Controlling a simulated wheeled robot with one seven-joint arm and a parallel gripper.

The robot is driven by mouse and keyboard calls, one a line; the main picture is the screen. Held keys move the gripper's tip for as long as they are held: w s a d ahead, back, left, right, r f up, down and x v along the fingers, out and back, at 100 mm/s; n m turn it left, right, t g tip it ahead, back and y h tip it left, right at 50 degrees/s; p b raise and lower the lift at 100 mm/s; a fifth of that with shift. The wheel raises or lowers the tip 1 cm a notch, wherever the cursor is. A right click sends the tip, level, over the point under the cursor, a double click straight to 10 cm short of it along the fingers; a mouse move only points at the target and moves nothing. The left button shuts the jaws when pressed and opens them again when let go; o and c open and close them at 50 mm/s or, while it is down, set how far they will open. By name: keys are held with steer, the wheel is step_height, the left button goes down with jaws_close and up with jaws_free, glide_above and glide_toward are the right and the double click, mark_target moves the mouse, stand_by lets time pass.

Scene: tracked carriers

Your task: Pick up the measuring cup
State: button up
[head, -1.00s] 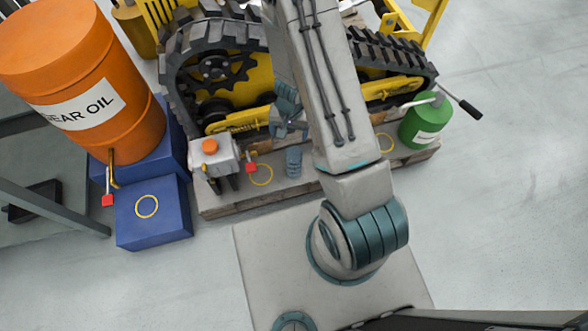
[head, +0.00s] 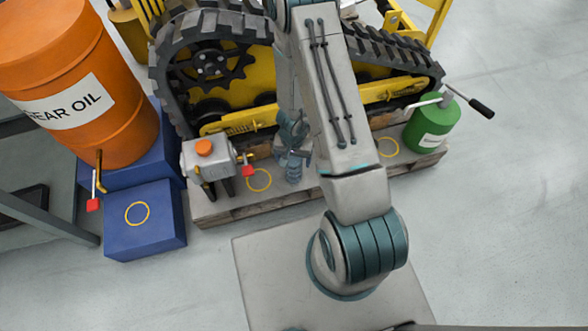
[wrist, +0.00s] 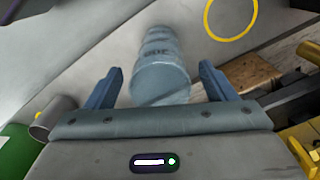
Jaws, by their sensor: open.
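The measuring cup (head: 294,170) is a small blue-grey ribbed cylinder standing on the wooden pallet, partly hidden by my gripper (head: 294,140) in the head view. In the wrist view the measuring cup (wrist: 160,78) shows large, with dark markings on its side. My gripper (wrist: 161,75) is open there, one blue finger on each side of the cup. Gaps show between the cup and both fingers. I cannot tell exactly how deep the cup sits between them.
The pallet (head: 225,213) also bears a grey pump box (head: 208,165) with an orange cap, left of the cup, and a green can (head: 432,128) at right. A black track (head: 172,70) rises behind. The orange oil drum (head: 120,135) stands left on blue blocks.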

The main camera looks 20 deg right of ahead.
step_height(320, 180, down, 4)
steer(key=shift+f+b, duration=0.2)
steer(key=shift+b, duration=1.05)
steer(key=c, duration=1.1)
steer(key=shift+o, duration=0.2)
steer(key=shift+r, duration=0.15)
